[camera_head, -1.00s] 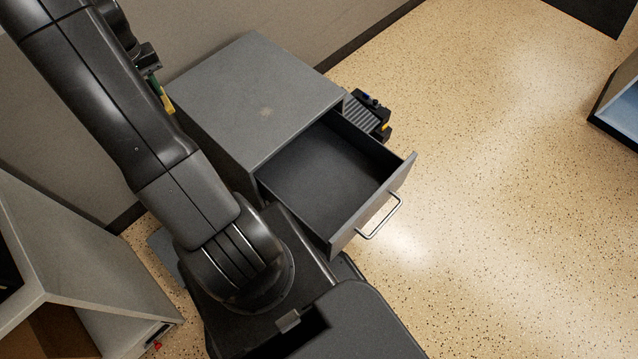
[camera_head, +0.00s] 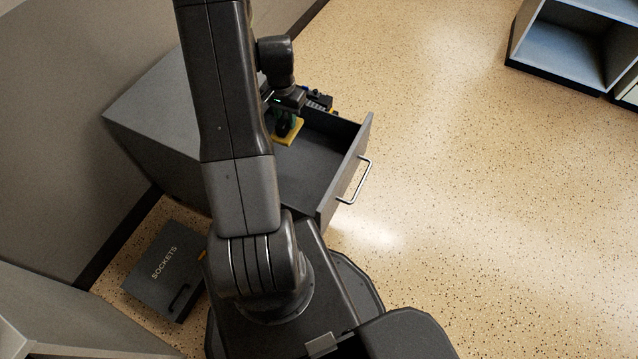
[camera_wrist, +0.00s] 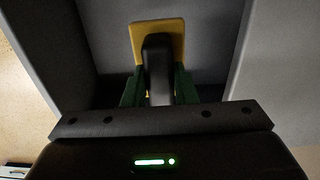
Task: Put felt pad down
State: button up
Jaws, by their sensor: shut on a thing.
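The felt pad (camera_head: 289,132) is a flat yellow piece with a dark upright grip on it. My gripper (camera_head: 286,118) is shut on it by the dark part and holds it over the open drawer (camera_head: 313,165). In the wrist view the yellow felt pad (camera_wrist: 174,38) shows beyond the dark grip, with green fingers of my gripper (camera_wrist: 159,88) on both sides. The drawer interior (camera_wrist: 108,40) is around it. I cannot tell whether the pad touches the drawer floor. My arm hides part of the drawer and cabinet.
The grey cabinet (camera_head: 150,112) stands against the wall with its drawer pulled out; the handle (camera_head: 358,182) faces right. A dark case marked SOCKETS (camera_head: 160,275) lies on the floor at left. A shelf unit (camera_head: 565,50) stands at upper right. Speckled floor to the right is clear.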

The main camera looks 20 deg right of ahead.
jog(key=s+d+f+m+b, duration=0.2)
jog(key=s+d+f+m, duration=0.3)
jog(key=s+d+f, duration=0.15)
jog(key=shift+s+a+f+b, duration=0.15)
jog(key=shift+f+b, duration=0.3)
jog(key=shift+f, duration=1.3)
jog(key=shift+s+f+b, duration=0.25)
jog(key=shift+f+b, duration=0.25)
jog(key=shift+f, duration=1.2)
jog(key=shift+s+a+f+b, duration=0.15)
jog(key=shift+f+b, duration=0.3)
jog(key=shift+f, duration=1.3)
jog(key=shift+f, duration=0.25)
jog(key=o, duration=0.9)
jog(key=shift+r, duration=0.1)
